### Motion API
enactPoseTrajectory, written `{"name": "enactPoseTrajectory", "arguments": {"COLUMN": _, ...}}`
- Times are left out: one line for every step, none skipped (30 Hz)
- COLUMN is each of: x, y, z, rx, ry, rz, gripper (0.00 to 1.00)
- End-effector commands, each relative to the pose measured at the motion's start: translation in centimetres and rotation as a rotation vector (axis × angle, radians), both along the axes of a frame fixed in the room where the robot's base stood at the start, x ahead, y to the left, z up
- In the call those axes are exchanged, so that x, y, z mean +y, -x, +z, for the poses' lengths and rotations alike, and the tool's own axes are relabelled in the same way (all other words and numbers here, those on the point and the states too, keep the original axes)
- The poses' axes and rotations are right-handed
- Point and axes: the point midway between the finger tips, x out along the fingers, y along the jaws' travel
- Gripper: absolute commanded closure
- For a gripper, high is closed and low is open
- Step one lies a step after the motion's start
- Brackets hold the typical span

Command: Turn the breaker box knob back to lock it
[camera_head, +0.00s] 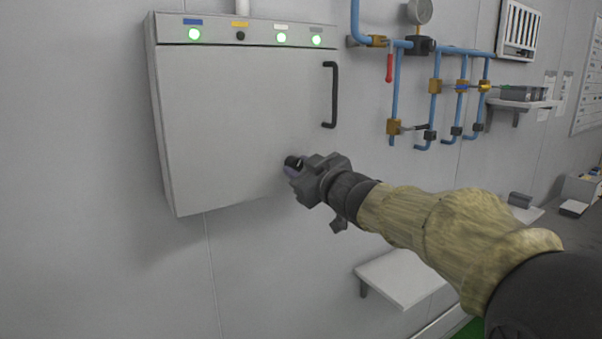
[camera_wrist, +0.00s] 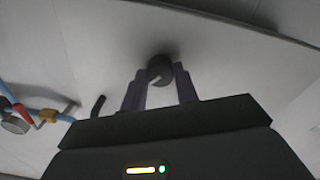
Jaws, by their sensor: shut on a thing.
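The breaker box (camera_head: 240,110) is a grey-white wall cabinet with its door closed. Its black knob (camera_head: 292,161) is at the lower right of the door, and it also shows in the wrist view (camera_wrist: 160,70) as a dark round knob with a light mark. My gripper (camera_head: 297,168) is at the knob, and in the wrist view its two dark fingers (camera_wrist: 160,86) stand one on each side of it. The gripper is shut on the knob. In the head view my gripper hides part of the knob.
A black vertical handle (camera_head: 331,95) is on the door's right side, above the knob. Green lamps (camera_head: 194,34) line the top strip. Blue pipes with valves (camera_head: 395,85) are on the wall to the right. A white shelf (camera_head: 402,277) sticks out below my arm.

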Motion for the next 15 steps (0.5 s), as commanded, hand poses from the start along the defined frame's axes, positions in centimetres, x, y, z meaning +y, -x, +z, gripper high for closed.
{"name": "enactPoseTrajectory", "arguments": {"x": -0.03, "y": -0.01, "z": -0.18, "rx": -0.026, "ry": 0.036, "rz": -0.001, "gripper": 0.93}}
{"name": "enactPoseTrajectory", "arguments": {"x": -0.03, "y": -0.01, "z": -0.18, "rx": -0.043, "ry": 0.059, "rz": -0.001, "gripper": 0.93}}
{"name": "enactPoseTrajectory", "arguments": {"x": -0.04, "y": -0.02, "z": -0.18, "rx": -0.064, "ry": 0.092, "rz": -0.001, "gripper": 0.93}}
{"name": "enactPoseTrajectory", "arguments": {"x": -0.04, "y": -0.02, "z": -0.18, "rx": -0.080, "ry": 0.116, "rz": -0.001, "gripper": 0.93}}
{"name": "enactPoseTrajectory", "arguments": {"x": -0.05, "y": -0.02, "z": -0.17, "rx": -0.096, "ry": 0.138, "rz": -0.001, "gripper": 0.93}}
{"name": "enactPoseTrajectory", "arguments": {"x": -0.05, "y": -0.02, "z": -0.20, "rx": -0.117, "ry": 0.170, "rz": -0.001, "gripper": 0.93}}
{"name": "enactPoseTrajectory", "arguments": {"x": -0.04, "y": -0.02, "z": -0.21, "rx": -0.133, "ry": 0.195, "rz": -0.001, "gripper": 0.93}}
{"name": "enactPoseTrajectory", "arguments": {"x": -0.04, "y": -0.01, "z": -0.21, "rx": -0.150, "ry": 0.219, "rz": -0.001, "gripper": 0.93}}
{"name": "enactPoseTrajectory", "arguments": {"x": -0.04, "y": -0.01, "z": -0.21, "rx": -0.171, "ry": 0.249, "rz": -0.001, "gripper": 0.93}}
{"name": "enactPoseTrajectory", "arguments": {"x": -0.04, "y": -0.02, "z": -0.20, "rx": -0.186, "ry": 0.272, "rz": -0.001, "gripper": 0.93}}
{"name": "enactPoseTrajectory", "arguments": {"x": -0.03, "y": -0.01, "z": -0.18, "rx": -0.203, "ry": 0.295, "rz": -0.001, "gripper": 0.93}}
{"name": "enactPoseTrajectory", "arguments": {"x": -0.03, "y": -0.01, "z": -0.18, "rx": -0.223, "ry": 0.326, "rz": 0.000, "gripper": 0.93}}
{"name": "enactPoseTrajectory", "arguments": {"x": -0.03, "y": -0.01, "z": -0.18, "rx": -0.237, "ry": 0.347, "rz": -0.001, "gripper": 0.93}}
{"name": "enactPoseTrajectory", "arguments": {"x": -0.04, "y": -0.01, "z": -0.19, "rx": -0.251, "ry": 0.367, "rz": 0.000, "gripper": 0.93}}
{"name": "enactPoseTrajectory", "arguments": {"x": -0.04, "y": -0.01, "z": -0.19, "rx": -0.269, "ry": 0.394, "rz": -0.001, "gripper": 0.93}}
